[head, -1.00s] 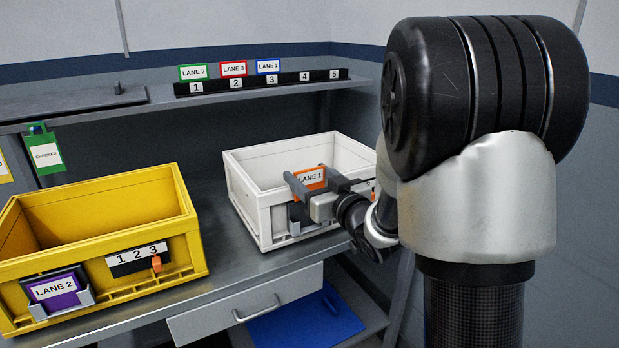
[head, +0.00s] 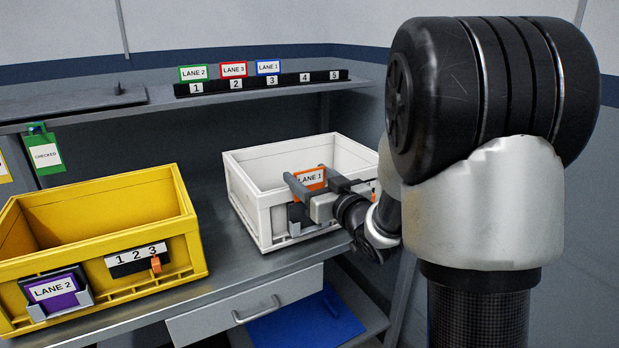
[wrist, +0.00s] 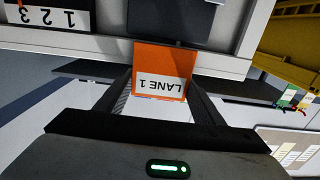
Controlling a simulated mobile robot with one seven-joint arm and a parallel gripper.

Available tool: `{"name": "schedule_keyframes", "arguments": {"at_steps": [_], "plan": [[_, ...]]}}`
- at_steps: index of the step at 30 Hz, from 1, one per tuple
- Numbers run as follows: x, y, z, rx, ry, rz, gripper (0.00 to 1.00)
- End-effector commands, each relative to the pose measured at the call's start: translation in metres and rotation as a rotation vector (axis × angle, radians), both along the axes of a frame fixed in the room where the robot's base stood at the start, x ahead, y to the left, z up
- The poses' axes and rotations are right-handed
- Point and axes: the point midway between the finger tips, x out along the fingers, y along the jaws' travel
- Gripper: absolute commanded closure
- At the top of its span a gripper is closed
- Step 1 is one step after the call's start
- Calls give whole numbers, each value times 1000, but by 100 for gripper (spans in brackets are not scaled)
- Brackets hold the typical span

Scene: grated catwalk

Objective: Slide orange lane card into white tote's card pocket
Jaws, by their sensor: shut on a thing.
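My gripper (head: 308,184) is shut on the orange lane card (head: 312,178), which reads LANE 1. It holds the card upright at the front wall of the white tote (head: 249,207). In the wrist view the orange card (wrist: 153,54) shows upside down between the two fingers. Its far edge is close to the dark card pocket (wrist: 172,17) on the tote's front. In the head view the pocket (head: 297,217) is partly hidden by my gripper, below the card. I cannot tell whether the card's edge is inside the pocket.
A yellow tote (head: 189,245) with a purple LANE 2 card (head: 55,290) stands at left. A rack (head: 320,78) on the upper shelf holds green, red and blue cards. A drawer (head: 245,305) lies below the bench. The white tote's inside looks empty.

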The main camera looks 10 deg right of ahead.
Motion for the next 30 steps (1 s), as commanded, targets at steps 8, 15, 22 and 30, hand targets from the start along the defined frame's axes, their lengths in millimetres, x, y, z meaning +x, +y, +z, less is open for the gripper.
{"name": "schedule_keyframes", "arguments": {"at_steps": [8, 15, 22, 30], "plan": [[0, 0, -1, 0, 0, 0, 60], [0, 0, -11, 0, 0, 0, 60], [0, 0, -13, 0, 1, 0, 60], [0, 1, -14, -1, 4, 1, 16]]}}
